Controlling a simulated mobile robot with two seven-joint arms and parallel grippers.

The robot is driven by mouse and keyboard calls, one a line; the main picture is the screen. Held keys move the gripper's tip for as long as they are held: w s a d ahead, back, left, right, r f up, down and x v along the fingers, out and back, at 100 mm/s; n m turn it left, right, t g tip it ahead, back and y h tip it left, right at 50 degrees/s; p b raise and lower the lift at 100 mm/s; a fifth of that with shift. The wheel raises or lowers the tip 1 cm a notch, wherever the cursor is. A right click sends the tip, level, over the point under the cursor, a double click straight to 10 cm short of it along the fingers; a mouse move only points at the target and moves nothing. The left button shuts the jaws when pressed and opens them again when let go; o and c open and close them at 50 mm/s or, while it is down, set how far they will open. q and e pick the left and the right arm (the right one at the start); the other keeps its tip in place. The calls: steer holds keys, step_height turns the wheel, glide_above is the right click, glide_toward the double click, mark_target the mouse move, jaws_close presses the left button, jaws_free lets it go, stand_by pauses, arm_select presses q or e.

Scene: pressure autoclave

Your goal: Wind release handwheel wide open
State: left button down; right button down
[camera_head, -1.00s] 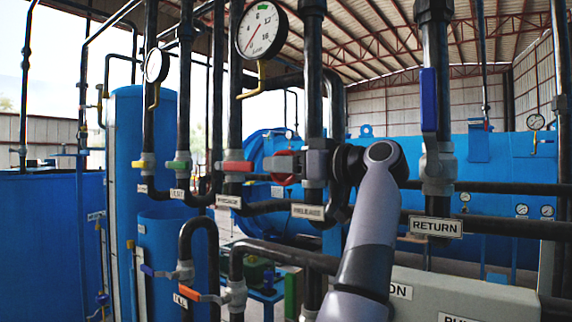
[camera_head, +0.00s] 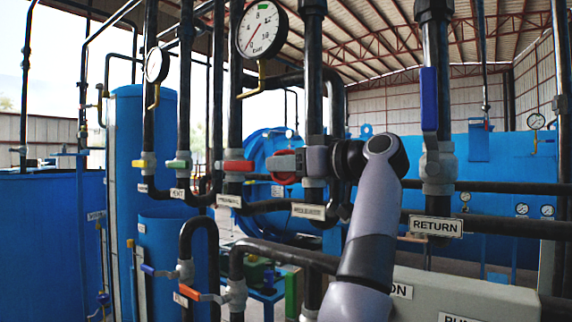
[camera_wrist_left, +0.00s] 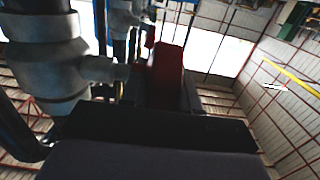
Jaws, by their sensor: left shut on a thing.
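The red release handwheel (camera_head: 283,167) sits on a vertical dark pipe above a white label (camera_head: 308,211) that seems to read RELEASE. My left gripper (camera_head: 291,162) reaches it from the right, with its jaws shut on the wheel's rim. In the left wrist view the red wheel (camera_wrist_left: 167,72) stands between the dark fingers of the left gripper (camera_wrist_left: 165,95). The gripper covers part of the wheel and its stem, so how far it is wound cannot be told. My right gripper is not in view.
A pressure gauge (camera_head: 263,30) hangs above the wheel. A red-handled valve (camera_head: 237,166) is close on the left. A blue-handled valve (camera_head: 429,100) on the RETURN pipe stands right of my arm. Dark pipes run below, and a blue vessel (camera_head: 265,150) lies behind.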

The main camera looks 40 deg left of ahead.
arm_select(q)
steer(key=shift+r+h, duration=0.1)
steer(key=shift+h, duration=1.1)
steer(key=shift+a+t+h, duration=0.15)
steer(key=shift+t+h, duration=0.15)
steer(key=shift+h, duration=1.8)
steer(key=c, duration=0.9)
jaws_free()
steer(key=shift+f+y, duration=0.2)
steer(key=shift+y, duration=0.2)
